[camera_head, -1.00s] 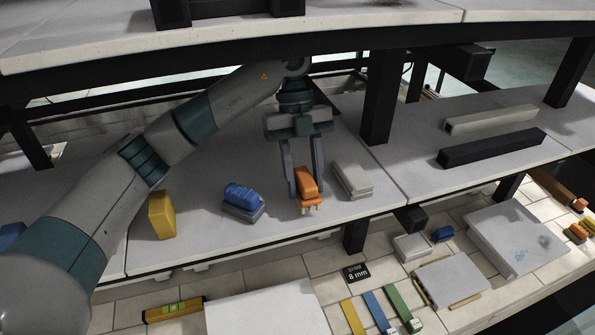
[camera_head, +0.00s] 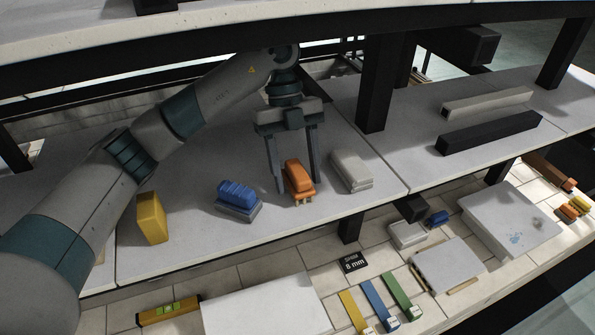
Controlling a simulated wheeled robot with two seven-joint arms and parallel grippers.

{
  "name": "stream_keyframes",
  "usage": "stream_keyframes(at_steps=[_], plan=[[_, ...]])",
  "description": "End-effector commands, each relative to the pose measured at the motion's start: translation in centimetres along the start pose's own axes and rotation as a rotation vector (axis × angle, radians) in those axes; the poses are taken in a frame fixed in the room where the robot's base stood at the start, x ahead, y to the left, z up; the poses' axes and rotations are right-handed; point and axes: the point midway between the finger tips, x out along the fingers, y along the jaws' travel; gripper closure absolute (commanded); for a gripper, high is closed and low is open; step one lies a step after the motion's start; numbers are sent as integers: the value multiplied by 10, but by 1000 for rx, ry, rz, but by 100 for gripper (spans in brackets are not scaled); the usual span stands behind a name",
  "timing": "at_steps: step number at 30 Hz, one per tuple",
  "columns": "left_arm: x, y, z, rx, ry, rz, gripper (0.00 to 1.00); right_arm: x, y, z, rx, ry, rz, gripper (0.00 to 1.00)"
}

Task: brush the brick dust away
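An orange brush (camera_head: 299,176) with pale bristles at its lower end stands on the grey shelf. My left gripper (camera_head: 298,187) is over it, pointing down, with one finger on each side. The fingers look apart, with a small gap showing between the left finger and the brush. I cannot make out brick dust for certain. Blue specks and a dark smudge show on a pale slab (camera_head: 485,220) at the lower right. My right gripper is not in view.
A blue item on a grey block (camera_head: 238,200) and a yellow block (camera_head: 152,218) stand left of the brush. Pale stacked slabs (camera_head: 351,171) lie close on its right. A dark post (camera_head: 376,85) and the upper deck (camera_head: 60,85) bound the space.

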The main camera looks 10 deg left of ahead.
Motion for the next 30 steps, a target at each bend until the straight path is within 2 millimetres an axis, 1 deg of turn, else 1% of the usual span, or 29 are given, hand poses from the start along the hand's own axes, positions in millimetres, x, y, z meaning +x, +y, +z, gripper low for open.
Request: stream_keyframes(at_steps=[1, 3, 7, 14, 16, 20, 21, 30], plan=[[0, 0, 0, 0, 0, 0, 46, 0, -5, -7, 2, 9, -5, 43], [0, 0, 0, 1, 0, 0, 46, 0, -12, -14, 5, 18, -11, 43], [-1, 0, 0, 1, 0, 0, 46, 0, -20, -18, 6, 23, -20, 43], [-3, 0, -2, 1, 1, 0, 46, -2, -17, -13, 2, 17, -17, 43], [-3, 0, 0, 0, -1, 0, 46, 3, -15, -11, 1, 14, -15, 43], [-11, 0, 1, 0, -3, -2, 46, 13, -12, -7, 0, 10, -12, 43], [-14, 0, 3, -2, -2, -2, 46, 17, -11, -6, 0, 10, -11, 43], [-33, 0, 51, -5, -1, -2, 46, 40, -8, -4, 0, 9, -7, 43]])
